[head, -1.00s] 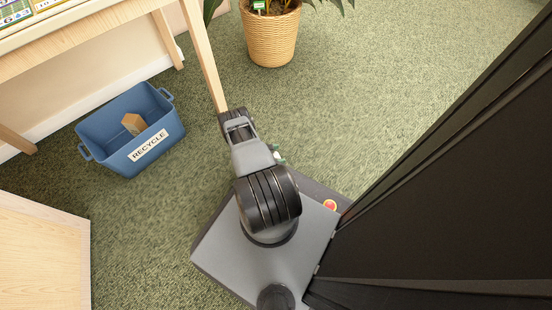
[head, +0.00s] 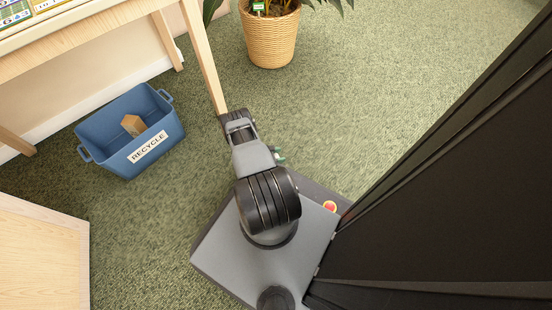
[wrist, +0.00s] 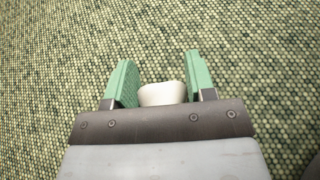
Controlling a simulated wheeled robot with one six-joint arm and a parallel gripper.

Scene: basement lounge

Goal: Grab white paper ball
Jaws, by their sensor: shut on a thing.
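The white paper ball (wrist: 162,94) sits between the two green fingers of my gripper (wrist: 158,66) in the wrist view. It is low between them, close to the dark palm edge, which hides its lower part. My gripper is shut on it, with green carpet behind. In the head view, only a small green bit of my gripper (head: 279,156) shows at the right of my arm. The paper ball cannot be made out there.
A blue recycle bin (head: 165,137) with a cardboard box (head: 133,125) inside stands on the carpet at left. A wooden table leg (head: 203,60) is just beyond my arm. A wicker plant pot (head: 270,38) stands at the top. Open carpet lies right of it.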

